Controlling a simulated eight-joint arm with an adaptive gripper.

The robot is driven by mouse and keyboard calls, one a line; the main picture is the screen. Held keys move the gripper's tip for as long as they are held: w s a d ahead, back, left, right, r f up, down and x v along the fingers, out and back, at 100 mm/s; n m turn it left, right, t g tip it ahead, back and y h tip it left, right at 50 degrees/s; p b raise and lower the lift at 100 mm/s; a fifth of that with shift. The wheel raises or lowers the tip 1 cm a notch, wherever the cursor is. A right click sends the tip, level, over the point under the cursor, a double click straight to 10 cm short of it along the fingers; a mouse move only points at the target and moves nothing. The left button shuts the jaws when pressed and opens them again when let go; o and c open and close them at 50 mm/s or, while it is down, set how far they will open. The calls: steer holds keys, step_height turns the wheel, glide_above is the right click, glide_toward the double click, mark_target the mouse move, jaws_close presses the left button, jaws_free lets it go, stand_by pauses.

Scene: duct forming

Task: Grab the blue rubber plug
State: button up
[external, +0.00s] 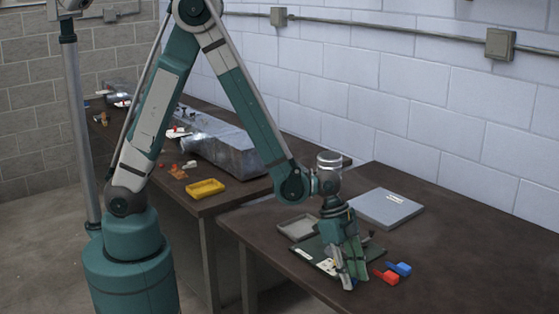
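A small blue piece (400,268), which looks like the blue rubber plug, lies on the dark table at the right. A similar red piece (387,277) lies close beside it, nearer the gripper. My gripper (352,280) points down over the same table, to the left of both pieces and apart from the blue one. Its fingers are low, near the tabletop and the edge of a dark green flat tray or board. The gap between the fingertips is too small to make out, and I cannot see anything held.
A grey flat box (386,208) lies behind the gripper, and a small grey tray (297,228) to its left. The other table holds a yellow tray (205,188), a long metal duct (225,145) and small parts. The right table's front right is clear.

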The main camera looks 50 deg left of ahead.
steer(key=c, duration=0.7)
steer(key=shift+r, duration=0.1)
steer(key=shift+r+p, duration=0.65)
steer(key=shift+r, duration=4.25)
